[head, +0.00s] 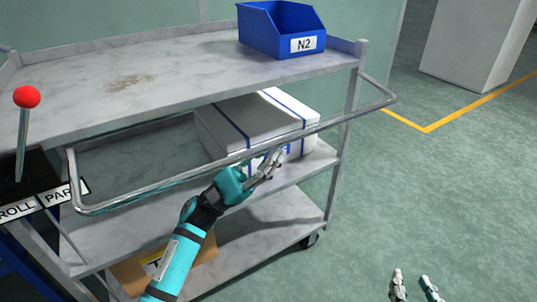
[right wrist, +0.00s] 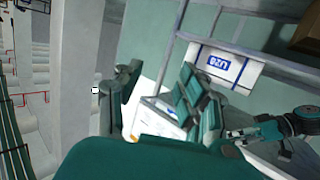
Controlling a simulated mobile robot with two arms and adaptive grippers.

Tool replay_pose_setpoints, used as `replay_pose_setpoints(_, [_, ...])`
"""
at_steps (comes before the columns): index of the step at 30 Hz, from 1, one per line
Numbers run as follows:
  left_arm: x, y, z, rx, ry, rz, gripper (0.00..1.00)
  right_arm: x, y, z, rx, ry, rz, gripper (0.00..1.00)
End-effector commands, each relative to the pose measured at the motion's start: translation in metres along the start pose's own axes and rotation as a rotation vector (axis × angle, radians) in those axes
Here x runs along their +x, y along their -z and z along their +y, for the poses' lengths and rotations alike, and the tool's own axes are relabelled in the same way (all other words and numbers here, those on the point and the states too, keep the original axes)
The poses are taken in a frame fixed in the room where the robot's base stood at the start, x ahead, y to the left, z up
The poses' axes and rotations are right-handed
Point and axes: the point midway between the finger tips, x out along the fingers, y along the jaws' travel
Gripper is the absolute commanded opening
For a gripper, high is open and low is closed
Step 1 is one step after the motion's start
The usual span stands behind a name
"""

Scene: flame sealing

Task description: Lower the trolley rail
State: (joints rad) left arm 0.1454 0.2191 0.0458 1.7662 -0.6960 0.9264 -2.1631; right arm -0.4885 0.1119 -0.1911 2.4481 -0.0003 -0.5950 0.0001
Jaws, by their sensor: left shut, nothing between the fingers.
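The trolley rail (head: 325,124) is a bent metal tube. In the head view it juts out from the front of the grey trolley (head: 190,65), crossing in front of the gap below the top shelf. My left gripper (head: 270,166) is shut and empty, its fingers close to the middle of the rail on the near side; I cannot tell whether they touch it. It also shows in the right wrist view (right wrist: 236,134). My right gripper (head: 413,284) is open and empty at the bottom right, over the floor and away from the trolley. Its spread teal fingers show in the right wrist view (right wrist: 155,90).
A blue bin marked N2 (head: 285,35) stands on the top shelf. A white box with blue bands (head: 235,125) sits on the middle shelf behind the rail. A red-knobbed lever (head: 25,97) stands at the left.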

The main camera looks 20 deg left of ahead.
Motion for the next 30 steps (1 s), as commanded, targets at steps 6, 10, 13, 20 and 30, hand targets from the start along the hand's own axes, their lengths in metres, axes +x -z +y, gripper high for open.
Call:
replay_pose_setpoints(6, [0.014,-0.014,-0.001,-0.082,-0.084,-0.004,0.00,-0.012,-0.035,0.005,-0.001,-0.012,-0.215,0.40])
replay_pose_setpoints(10, [0.020,-0.021,0.000,-0.134,-0.134,-0.003,0.00,-0.026,-0.063,0.009,0.000,-0.022,-0.374,0.40])
replay_pose_setpoints(13, [0.023,-0.024,0.000,-0.159,-0.159,-0.004,0.00,-0.036,-0.077,0.011,0.001,-0.027,-0.458,0.40])
replay_pose_setpoints(20, [0.023,-0.024,0.000,-0.173,-0.174,-0.003,0.00,-0.041,-0.086,0.012,0.002,-0.030,-0.506,0.40])
replay_pose_setpoints(30, [0.022,-0.023,0.000,-0.172,-0.172,-0.003,0.00,-0.037,-0.083,0.012,0.002,-0.028,-0.477,0.40])
